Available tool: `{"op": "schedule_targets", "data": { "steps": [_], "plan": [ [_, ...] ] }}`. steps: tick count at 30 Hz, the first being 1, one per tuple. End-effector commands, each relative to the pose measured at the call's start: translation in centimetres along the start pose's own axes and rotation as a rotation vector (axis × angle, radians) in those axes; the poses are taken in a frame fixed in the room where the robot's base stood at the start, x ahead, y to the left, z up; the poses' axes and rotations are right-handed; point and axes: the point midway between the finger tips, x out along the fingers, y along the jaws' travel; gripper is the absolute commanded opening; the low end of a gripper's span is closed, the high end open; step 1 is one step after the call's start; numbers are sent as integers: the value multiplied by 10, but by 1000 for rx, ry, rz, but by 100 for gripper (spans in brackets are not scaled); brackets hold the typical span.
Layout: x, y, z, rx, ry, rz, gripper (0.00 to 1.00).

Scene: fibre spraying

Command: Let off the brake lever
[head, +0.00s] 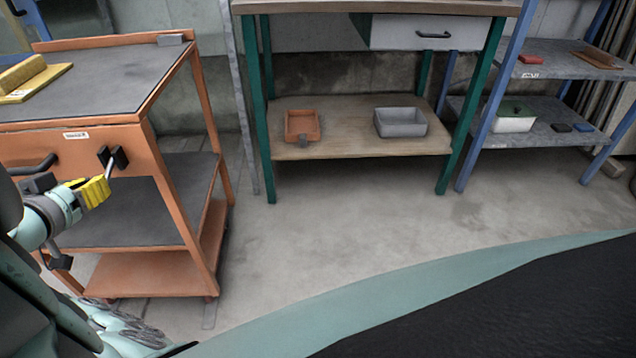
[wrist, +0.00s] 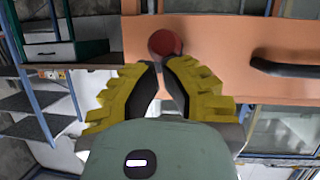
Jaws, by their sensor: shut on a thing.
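The brake lever (head: 112,168) is a short grey bar running out from a black mount on the front panel of an orange cart (head: 80,143). In the head view, my gripper (head: 103,184), with yellow fingers, is at its lower end. A round red knob (wrist: 165,42) shows at the fingertips in the wrist view, against the orange panel. My gripper, also in the wrist view (wrist: 163,68), is shut on the lever, with its fingers close together. The fingers hide the held part.
A black handle (head: 35,165) juts from the cart's panel beside the lever. A yellow block on a plate (head: 35,78) lies on the cart's top. A green-legged workbench (head: 362,150) and blue-framed shelves (head: 560,132) stand further right. The floor (head: 330,225) between is clear.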

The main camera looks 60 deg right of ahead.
Motion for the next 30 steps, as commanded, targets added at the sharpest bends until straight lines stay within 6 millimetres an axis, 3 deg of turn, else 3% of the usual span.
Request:
{"op": "schedule_targets", "data": {
  "steps": [1, 6, 30],
  "plan": [
    [5, -4, 13, 3, 27, 1, 0],
    [9, -7, 17, 12, 107, 12, 0],
    [13, -8, 17, 28, 243, 31, 0]
  ]
}}
